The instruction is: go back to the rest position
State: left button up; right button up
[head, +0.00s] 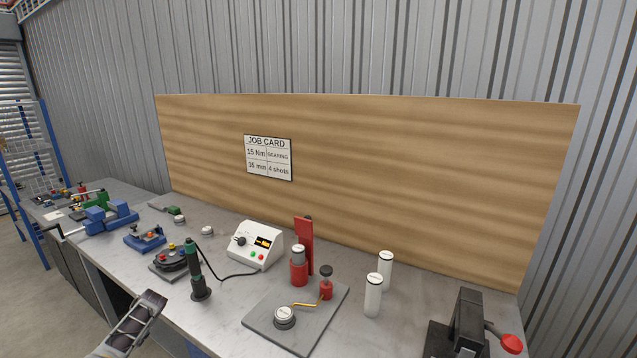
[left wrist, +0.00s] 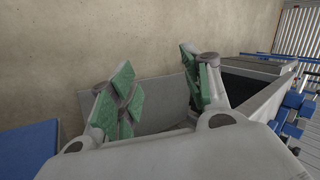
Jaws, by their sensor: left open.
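My left gripper (head: 143,310) is low at the left of the head view, in front of the workbench's near edge. It holds nothing that I can see. In the left wrist view my left gripper (left wrist: 157,82) has its green-padded fingers spread apart, with nothing between them. My right gripper is not in view.
The workbench (head: 225,318) carries a black-and-green tool (head: 197,272) near the arm, a white control box (head: 255,244), a red stand on a grey plate (head: 257,318), two white cylinders (head: 373,296) and a black device with a red knob (head: 511,343). Floor (head: 62,318) shows at left.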

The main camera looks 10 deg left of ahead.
pick_arm(q)
jog(key=s+f+m+t, duration=0.1)
jog(key=s+f+m, duration=0.2)
jog(key=s+f, duration=1.7)
jog(key=s+d+f+m+h, duration=0.1)
jog(key=s+f, duration=0.3)
jog(key=s, duration=0.5)
jog(key=s+d+f, duration=0.1)
jog(key=s+f, duration=0.2)
jog(key=s, duration=0.6)
jog(key=s+d+f+m+h, duration=0.1)
jog(key=s+f, duration=0.3)
jog(key=s, duration=0.5)
jog(key=s+d+f+n+h, duration=0.15)
jog(key=d+f, duration=0.25)
jog(key=d, duration=1.1)
jog(key=s+d+f+h, duration=0.15)
jog(key=d+f, duration=0.25)
jog(key=d, duration=1.1)
jog(key=d+f+n+h, duration=0.1)
jog(key=d+f+h, duration=0.2)
jog(key=d, duration=1.2)
jog(key=shift+s+f+b, duration=0.15)
jog(key=shift+f+b, duration=1.95)
jog(key=shift+f, duration=0.1)
